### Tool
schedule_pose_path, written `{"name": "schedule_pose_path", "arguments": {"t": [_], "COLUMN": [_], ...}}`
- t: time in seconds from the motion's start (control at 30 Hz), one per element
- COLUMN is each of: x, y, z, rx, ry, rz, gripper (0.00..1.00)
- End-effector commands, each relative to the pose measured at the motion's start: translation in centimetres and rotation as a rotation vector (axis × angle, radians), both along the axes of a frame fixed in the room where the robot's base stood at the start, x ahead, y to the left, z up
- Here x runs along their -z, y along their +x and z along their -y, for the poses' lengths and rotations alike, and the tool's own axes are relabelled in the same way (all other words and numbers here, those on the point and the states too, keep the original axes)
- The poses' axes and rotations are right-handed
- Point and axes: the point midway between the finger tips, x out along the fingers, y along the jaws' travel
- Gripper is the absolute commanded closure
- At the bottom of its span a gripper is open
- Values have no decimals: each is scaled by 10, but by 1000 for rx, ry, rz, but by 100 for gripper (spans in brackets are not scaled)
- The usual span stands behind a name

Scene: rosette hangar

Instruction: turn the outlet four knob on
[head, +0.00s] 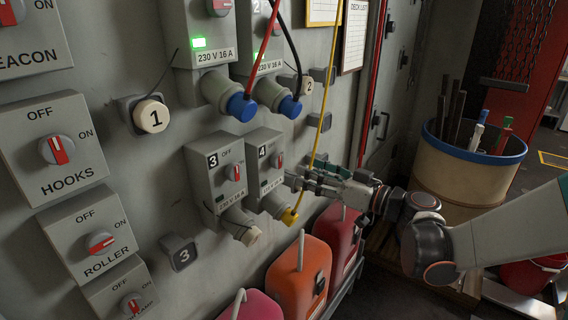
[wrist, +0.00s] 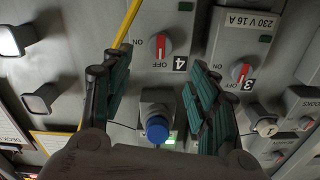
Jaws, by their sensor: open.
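The outlet four box (head: 263,165) is a grey wall unit marked 4, to the right of the outlet three box (head: 212,178). Its round grey knob with a red bar (wrist: 160,46) shows in the upper middle of the wrist view, the bar lined up with OFF; the ON mark is to its left. The knob also shows in the head view (head: 278,160). My gripper (head: 298,178) is just right of the box in the head view. In the wrist view its fingers (wrist: 158,72) are spread apart, with the knob beyond and between them, and nothing held.
A yellow plug (head: 289,216) with a yellow cable (head: 322,118) sits below outlet four. Blue plugs (head: 289,107) hang from the outlets above. The outlet three knob (wrist: 241,72) is close by. Orange (head: 300,266) and red (head: 340,236) canisters stand below.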

Motion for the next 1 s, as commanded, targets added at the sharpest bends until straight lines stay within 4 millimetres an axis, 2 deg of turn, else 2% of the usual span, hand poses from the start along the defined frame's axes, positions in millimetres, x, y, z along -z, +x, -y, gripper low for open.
{"name": "schedule_pose_path", "arguments": {"t": [0.03,0.2,0.43,0.63,0.93,1.0], "x": [1,1,1,0,0,0], "y": [6,27,49,57,58,58], "z": [-10,-37,-64,-74,-75,-75], "rx": [-4,-3,-1,1,1,1], "ry": [0,0,0,0,0,0], "rz": [0,0,-1,-2,-2,-2], "gripper": [46,46,46,46,46,62]}}
